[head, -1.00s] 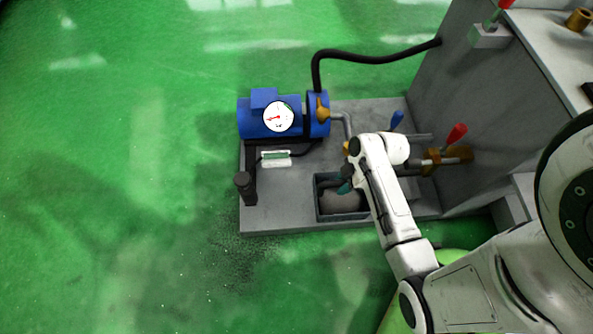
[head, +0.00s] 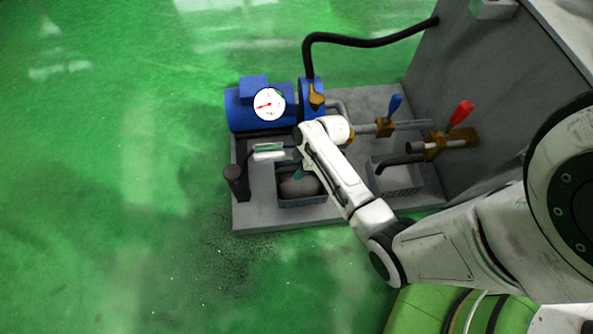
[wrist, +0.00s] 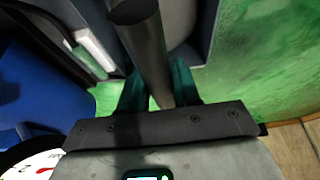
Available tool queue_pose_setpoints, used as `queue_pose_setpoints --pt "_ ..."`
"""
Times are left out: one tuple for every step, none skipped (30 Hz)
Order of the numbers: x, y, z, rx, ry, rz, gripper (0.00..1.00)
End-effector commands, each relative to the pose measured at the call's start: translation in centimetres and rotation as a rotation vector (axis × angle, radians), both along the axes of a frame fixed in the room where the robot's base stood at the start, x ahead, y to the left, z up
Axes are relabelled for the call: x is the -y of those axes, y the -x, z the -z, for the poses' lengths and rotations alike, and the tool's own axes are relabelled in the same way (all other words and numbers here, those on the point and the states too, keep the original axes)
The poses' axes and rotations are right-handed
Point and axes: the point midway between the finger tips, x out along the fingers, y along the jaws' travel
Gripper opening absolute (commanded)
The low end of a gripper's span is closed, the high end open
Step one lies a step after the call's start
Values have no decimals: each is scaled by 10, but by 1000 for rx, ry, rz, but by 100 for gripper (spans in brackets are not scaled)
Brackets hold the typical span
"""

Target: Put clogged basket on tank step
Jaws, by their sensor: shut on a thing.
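The clogged basket (head: 287,200) is a dark grey open box filled with grey sludge, at the middle of the head view. It is over the grey tank top (head: 265,217), near its front edge; whether it touches is unclear. My gripper (head: 299,175) is shut on the basket's dark round handle (wrist: 143,45), which runs between the teal fingertips (wrist: 158,90) in the wrist view. The basket's wall and sludge show partly behind the handle. My arm covers the basket's right side in the head view. I cannot tell which part is the tank step.
A blue pump (head: 262,112) with a gauge stands behind the basket. A small white-and-green item (head: 268,151) and a black post (head: 236,182) are to the left. A lighter grey basket (head: 397,180) is at right, near red-handled (head: 460,113) and blue-handled (head: 394,104) valves.

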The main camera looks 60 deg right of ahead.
Motion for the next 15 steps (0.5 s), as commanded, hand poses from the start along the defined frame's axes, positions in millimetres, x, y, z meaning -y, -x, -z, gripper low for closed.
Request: queue_pose_setpoints --pt "0 -3 1 2 1 -1 0" --pt "0 -4 3 3 2 -1 0" --pt "0 -6 6 3 2 -1 0" --pt "0 -8 9 3 2 -2 0" --pt "0 -11 13 3 2 -2 0" --pt "0 -9 20 0 0 0 0" --pt "0 -9 25 1 1 0 0" --pt "0 -9 29 1 1 0 0" --pt "0 -9 35 1 1 0 0" --pt "0 -9 37 1 1 0 0" --pt "0 -9 39 2 0 -1 0" --pt "0 -9 39 2 1 0 0" --pt "0 -9 39 2 1 0 0" --pt "0 -9 39 3 2 0 0" --pt "0 -9 38 3 2 0 0"
